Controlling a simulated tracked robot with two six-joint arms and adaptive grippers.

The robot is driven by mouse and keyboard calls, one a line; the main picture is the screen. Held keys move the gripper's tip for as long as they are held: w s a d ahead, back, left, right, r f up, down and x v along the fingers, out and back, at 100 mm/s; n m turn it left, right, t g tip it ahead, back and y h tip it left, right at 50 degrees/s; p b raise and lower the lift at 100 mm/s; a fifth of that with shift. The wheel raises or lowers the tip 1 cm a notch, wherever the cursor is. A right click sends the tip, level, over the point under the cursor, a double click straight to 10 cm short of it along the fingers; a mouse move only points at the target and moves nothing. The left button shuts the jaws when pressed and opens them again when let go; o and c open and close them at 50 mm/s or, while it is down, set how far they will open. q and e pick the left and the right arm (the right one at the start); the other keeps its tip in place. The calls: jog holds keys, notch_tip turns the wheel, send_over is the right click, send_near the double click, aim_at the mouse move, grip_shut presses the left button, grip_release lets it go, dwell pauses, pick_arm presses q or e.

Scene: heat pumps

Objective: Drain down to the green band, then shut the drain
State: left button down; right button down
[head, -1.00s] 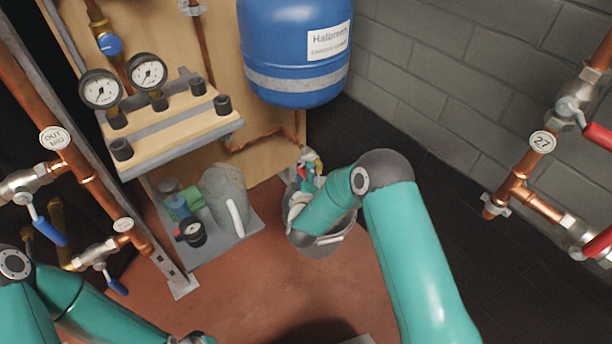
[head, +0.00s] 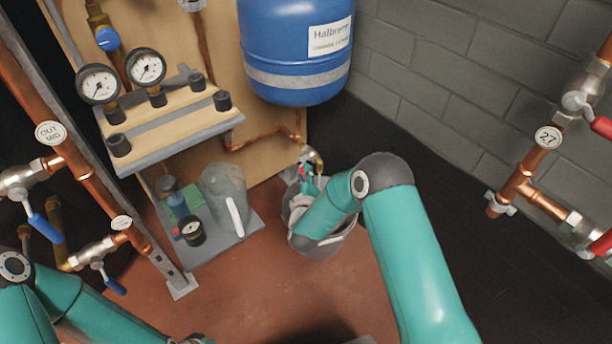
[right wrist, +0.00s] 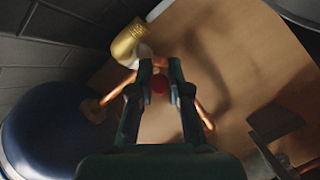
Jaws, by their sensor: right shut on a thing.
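My right gripper (right wrist: 160,72) is shut on a small red handle (right wrist: 159,84) beside a brass valve (right wrist: 128,42) in the right wrist view. In the head view the brass valve (head: 315,155) is at the end of a copper pipe below the blue tank, and my right arm partly hides it. A grey bucket (head: 316,246) stands on the floor under it; its inside is mostly hidden. Two round white gauges (head: 97,84) (head: 146,67) sit on the shelf. Their needles and any green band are too small to read. My left arm is at lower left; its gripper is outside the frame.
The blue tank (head: 294,50) hangs on the board above the bucket. Copper pipes with blue-handled and red-handled valves flank the space left and right.

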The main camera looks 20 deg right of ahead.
jog(key=shift+a+f+m+t+b, duration=0.1)
jog(key=shift+f+m+t+b, duration=0.2)
jog(key=shift+f+t+b, duration=0.3)
jog(key=shift+w+a+f+m+t+h+b, duration=0.15)
jog(key=shift+w+f+m+t+h, duration=0.3)
jog(key=shift+m+t+h, duration=0.95)
jog(key=shift+w+a+f+m+t+h+b, duration=0.1)
jog(key=shift+w+a+f+m+t+h, duration=0.35)
jog(key=shift+m+h, duration=1)
jog(key=shift+w+a+f+m+t+h+b, duration=0.15)
jog(key=shift+w+m+t+h, duration=0.65)
jog(key=shift+m, duration=1.25)
jog(key=shift+m+h, duration=0.45)
jog(key=shift+m, duration=0.05)
jog(key=c, duration=1.1)
grip_release()
jog(key=shift+w+f, duration=0.1)
jog(key=shift+d, duration=0.1)
